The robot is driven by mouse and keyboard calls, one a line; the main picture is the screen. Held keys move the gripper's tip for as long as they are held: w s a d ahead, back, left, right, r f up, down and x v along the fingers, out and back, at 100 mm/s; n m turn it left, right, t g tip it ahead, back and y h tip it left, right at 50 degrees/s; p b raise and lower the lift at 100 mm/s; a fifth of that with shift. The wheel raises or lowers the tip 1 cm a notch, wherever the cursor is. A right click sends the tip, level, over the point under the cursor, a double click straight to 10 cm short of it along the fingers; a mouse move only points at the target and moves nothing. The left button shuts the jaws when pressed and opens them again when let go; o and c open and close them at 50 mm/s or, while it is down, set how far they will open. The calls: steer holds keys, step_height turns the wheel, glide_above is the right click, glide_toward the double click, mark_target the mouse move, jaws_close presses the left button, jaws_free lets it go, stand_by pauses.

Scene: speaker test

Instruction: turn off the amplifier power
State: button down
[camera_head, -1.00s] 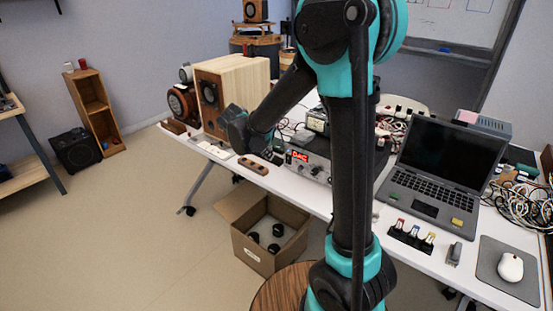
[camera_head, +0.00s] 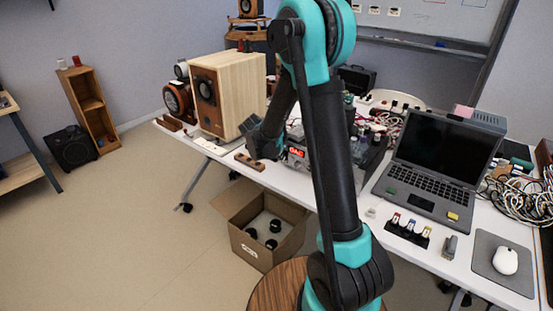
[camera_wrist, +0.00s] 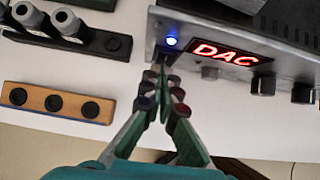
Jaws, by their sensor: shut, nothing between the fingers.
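The amplifier (camera_wrist: 225,28) is a grey metal box with a lit red "DAC" display (camera_wrist: 225,53) on its front. A blue light (camera_wrist: 171,41) glows at the left end of that front, above a small dark switch-like part partly hidden by my fingers. In the head view the amplifier (camera_head: 296,163) stands on the white table, partly behind my arm. My gripper (camera_wrist: 160,70) is shut and empty, its tips at the front panel just below the blue light. Whether they touch it I cannot tell. In the head view my gripper (camera_head: 264,155) is small and dark.
A wooden block with black round pads (camera_wrist: 58,103) lies left of my fingers. A dark holder with grey plugs (camera_wrist: 75,40) is behind it. Knobs (camera_wrist: 262,84) line the amplifier's front to the right. A wooden speaker (camera_head: 228,95) and a laptop (camera_head: 435,165) flank the area.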

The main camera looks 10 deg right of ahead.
steer(key=shift+w+d+f, duration=0.15)
steer(key=shift+w+d, duration=0.05)
steer(key=shift+d, duration=0.05)
stand_by(0.3)
steer(key=shift+r, duration=0.85)
